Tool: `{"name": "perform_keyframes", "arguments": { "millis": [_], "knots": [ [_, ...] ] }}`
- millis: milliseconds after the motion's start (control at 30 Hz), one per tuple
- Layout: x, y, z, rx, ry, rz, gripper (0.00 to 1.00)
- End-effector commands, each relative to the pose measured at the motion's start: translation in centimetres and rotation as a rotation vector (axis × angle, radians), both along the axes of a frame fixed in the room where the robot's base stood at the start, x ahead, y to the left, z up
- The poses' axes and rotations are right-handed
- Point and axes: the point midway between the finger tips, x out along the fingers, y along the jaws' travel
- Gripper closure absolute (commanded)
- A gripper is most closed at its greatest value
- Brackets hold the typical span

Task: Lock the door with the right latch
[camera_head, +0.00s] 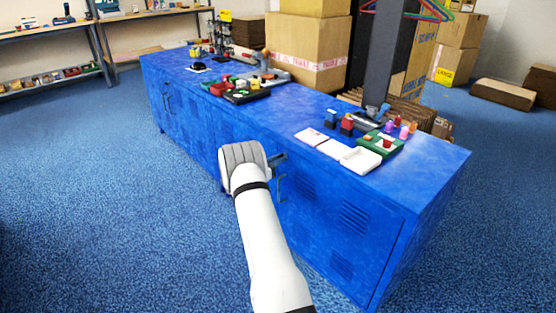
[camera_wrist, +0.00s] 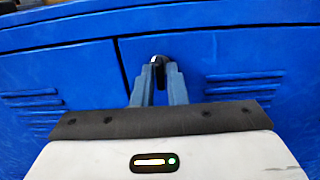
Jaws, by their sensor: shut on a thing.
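A long blue cabinet (camera_head: 400,255) has doors on its front face. My gripper (camera_head: 279,157) is at that front face, just below the top edge. In the wrist view my gripper (camera_wrist: 159,64) has its two grey-blue fingers close together on a small dark piece, the latch (camera_wrist: 158,57), near the top of a blue door (camera_wrist: 225,65). The fingers hide most of the latch, so I cannot tell which way it is turned. A door handle (camera_head: 281,188) shows just below my gripper in the head view.
Cards, a green tray (camera_head: 388,145) and small coloured items lie on the cabinet top. Cardboard boxes (camera_head: 310,50) stand behind it, and a dark upright post (camera_head: 383,60) rises at its back. Open blue carpet (camera_head: 100,200) lies in front and to the left.

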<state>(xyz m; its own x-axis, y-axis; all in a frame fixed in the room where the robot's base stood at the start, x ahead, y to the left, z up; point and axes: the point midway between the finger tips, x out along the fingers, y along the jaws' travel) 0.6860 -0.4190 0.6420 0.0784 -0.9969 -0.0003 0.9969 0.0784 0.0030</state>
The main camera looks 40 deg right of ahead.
Motion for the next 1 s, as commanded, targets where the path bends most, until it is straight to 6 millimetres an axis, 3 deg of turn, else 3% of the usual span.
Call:
{"name": "perform_keyframes", "arguments": {
  "millis": [500,533,700,1000],
  "knots": [
    [0.06,0.01,0.04,-0.002,0.019,0.002,1.0],
    [0.06,0.01,0.04,-0.002,0.018,0.002,0.85],
    [0.04,0.0,0.03,-0.001,0.018,0.001,0.71],
    [0.01,0.28,0.04,-0.001,0.019,0.001,0.7]
  ]
}}
